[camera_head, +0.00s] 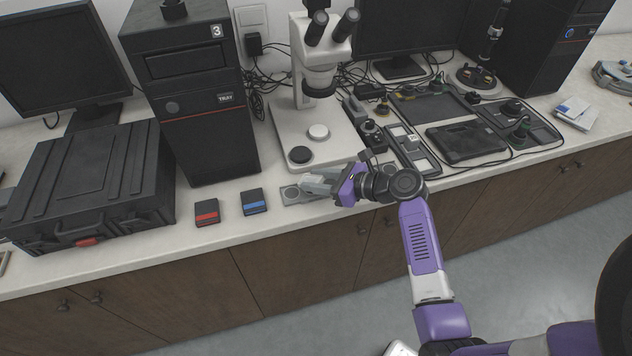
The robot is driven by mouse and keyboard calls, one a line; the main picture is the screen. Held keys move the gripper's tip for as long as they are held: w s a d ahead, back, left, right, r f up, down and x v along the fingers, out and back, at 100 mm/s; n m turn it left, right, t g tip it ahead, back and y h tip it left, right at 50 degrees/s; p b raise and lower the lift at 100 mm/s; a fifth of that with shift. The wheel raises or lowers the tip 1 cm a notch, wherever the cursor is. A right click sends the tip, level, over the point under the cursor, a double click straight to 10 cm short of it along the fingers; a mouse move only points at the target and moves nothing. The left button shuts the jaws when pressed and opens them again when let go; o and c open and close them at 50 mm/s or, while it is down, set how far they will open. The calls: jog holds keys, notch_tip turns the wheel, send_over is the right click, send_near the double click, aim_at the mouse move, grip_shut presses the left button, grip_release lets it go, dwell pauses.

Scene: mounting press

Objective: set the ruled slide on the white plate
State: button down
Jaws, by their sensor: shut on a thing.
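My gripper (318,186) points left, low over the front of the bench, just in front of the microscope base. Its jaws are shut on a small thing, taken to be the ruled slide. The fingers mostly hide it, and no ruling can be made out. Beneath the fingers is a small flat grey holder (290,194) with round marks; the fingers cover its right part, and I cannot tell whether the held thing touches it. A round white plate (318,132) sits on the microscope base, behind my gripper, with nothing seen on it.
A round black disc (300,155) lies on the base of the microscope (320,70), in front of the white plate. A blue-striped box (254,201) and a red-striped box (207,212) stand left of my gripper. A black computer tower (205,100) rises behind them. Trays (412,150) crowd the right.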

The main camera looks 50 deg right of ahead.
jog(key=shift+f, duration=0.4)
jog(key=c, duration=0.9)
grip_release()
jog(key=shift+f, duration=0.1)
